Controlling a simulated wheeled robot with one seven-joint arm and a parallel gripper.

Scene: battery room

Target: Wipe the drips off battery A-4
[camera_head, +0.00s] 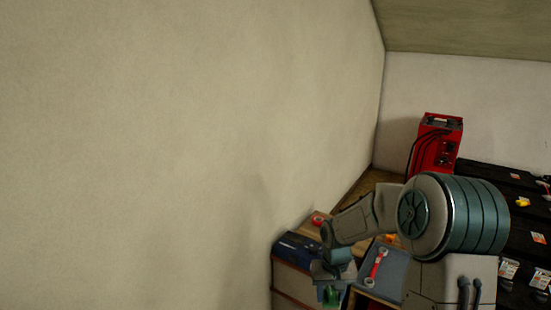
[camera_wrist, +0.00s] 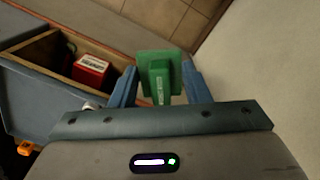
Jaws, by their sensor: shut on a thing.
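My gripper (camera_wrist: 160,88) is shut on a green block-shaped tool (camera_wrist: 158,66) with a handle, held between its two blue fingers. The tool also shows at the bottom edge of the head view (camera_head: 331,296), below my wrist. Several black batteries (camera_head: 495,180) with labels and small coloured parts stand at the right of the head view, partly hidden behind my arm. I cannot read which one is A-4, and I cannot make out drips. The held tool is well to the left of the batteries and apart from them.
A red charger (camera_head: 438,145) with black cables stands at the back. A red wrench (camera_head: 376,267) lies on a grey-blue top. A blue box (camera_head: 300,247) sits left of it. An open wooden compartment (camera_wrist: 112,58) holds a red container (camera_wrist: 90,70). A bare wall (camera_head: 150,150) fills the left.

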